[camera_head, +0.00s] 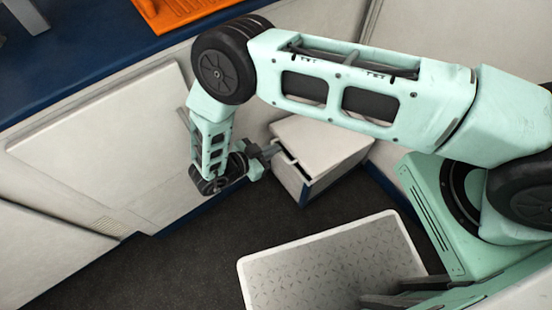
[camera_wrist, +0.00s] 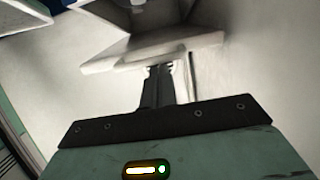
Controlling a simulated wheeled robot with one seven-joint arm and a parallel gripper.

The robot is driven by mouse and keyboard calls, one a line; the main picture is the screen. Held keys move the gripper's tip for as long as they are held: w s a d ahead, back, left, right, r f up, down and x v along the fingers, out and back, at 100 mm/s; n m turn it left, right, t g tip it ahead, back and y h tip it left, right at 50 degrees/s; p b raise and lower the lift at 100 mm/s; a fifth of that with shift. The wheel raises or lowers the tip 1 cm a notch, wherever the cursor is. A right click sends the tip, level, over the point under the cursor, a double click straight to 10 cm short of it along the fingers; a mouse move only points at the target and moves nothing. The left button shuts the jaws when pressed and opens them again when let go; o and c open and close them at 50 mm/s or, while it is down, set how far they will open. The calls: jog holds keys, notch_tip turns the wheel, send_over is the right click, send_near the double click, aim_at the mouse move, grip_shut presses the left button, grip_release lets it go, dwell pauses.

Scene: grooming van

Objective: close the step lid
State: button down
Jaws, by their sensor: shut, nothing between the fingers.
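A pale box with a flat white top (camera_head: 325,145) stands on the floor near the far wall, beyond my arm. It looks like the step with its lid. A dark gap and a grey bar show along its left upper edge, and I cannot tell how far the lid stands open. My gripper (camera_head: 271,151) is shut and empty at the box's left upper corner; contact is unclear. In the wrist view the shut fingers (camera_wrist: 158,84) point at a pale edge (camera_wrist: 150,50). My forearm hides part of the box's far side.
A pale cabinet panel (camera_head: 105,150) lines the left, under a blue counter (camera_head: 85,45) with an orange item (camera_head: 178,10). A white-rimmed tray-like surface (camera_head: 255,262) with a patterned middle lies near my base. Dark floor (camera_head: 190,250) is free between.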

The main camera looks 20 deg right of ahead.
notch_tip(320, 180, down, 11)
jog(key=a+b, duration=0.1)
jog(key=b, duration=0.7)
jog(key=shift+s+a+h, duration=0.25)
jog(key=shift+s+h, duration=0.05)
jog(key=shift+s, duration=0.05)
jog(key=shift+d, duration=0.15)
jog(key=v, duration=1.8)
jog(key=shift+r+p, duration=0.2)
jog(key=shift+p, duration=0.15)
jog(key=shift+w, duration=0.1)
